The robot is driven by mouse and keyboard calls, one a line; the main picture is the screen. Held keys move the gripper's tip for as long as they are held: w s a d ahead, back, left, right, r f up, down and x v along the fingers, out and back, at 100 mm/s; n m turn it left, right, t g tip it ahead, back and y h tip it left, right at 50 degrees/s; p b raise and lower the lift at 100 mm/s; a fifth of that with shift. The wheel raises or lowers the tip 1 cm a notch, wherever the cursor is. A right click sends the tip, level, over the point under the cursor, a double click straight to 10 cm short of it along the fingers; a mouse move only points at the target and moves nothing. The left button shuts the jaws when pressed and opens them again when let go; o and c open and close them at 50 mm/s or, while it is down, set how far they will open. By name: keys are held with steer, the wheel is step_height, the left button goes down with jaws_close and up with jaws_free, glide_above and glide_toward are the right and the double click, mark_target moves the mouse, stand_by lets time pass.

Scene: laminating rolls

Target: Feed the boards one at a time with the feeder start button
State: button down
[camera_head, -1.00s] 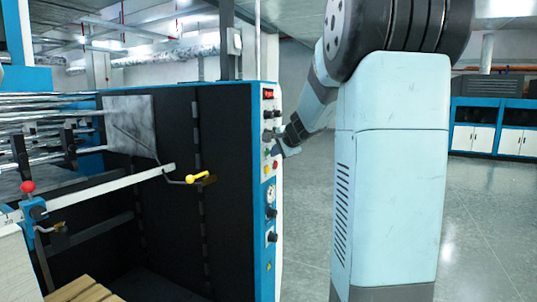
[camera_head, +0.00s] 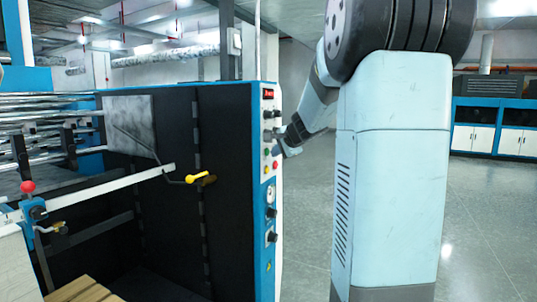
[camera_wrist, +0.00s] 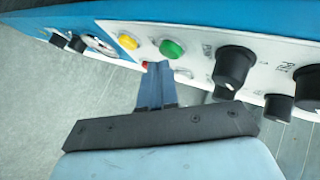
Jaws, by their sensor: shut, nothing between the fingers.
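The control panel (camera_head: 268,172) is on the right edge of the dark feeder machine (camera_head: 165,205). In the wrist view it carries a green button (camera_wrist: 172,48), a yellow button (camera_wrist: 127,41) and a red button (camera_wrist: 145,65); I cannot read which is the feeder start. My gripper (camera_wrist: 157,68) is shut and empty, its tips at the panel beside the red button and just below the green one. The tips partly hide the red button; I cannot tell whether they touch anything. In the head view my gripper (camera_head: 284,150) is at the panel's mid-height. No boards can be clearly made out.
Black knobs (camera_wrist: 235,65) stick out of the panel close to the right of my fingers. A yellow-handled lever (camera_head: 200,178) and a red-knobbed clamp (camera_head: 28,187) are on the machine's side. A wooden pallet (camera_head: 85,289) lies low at left. The floor at right is open.

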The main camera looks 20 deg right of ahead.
steer(key=shift+s+d, duration=0.25)
steer(key=shift+s, duration=0.1)
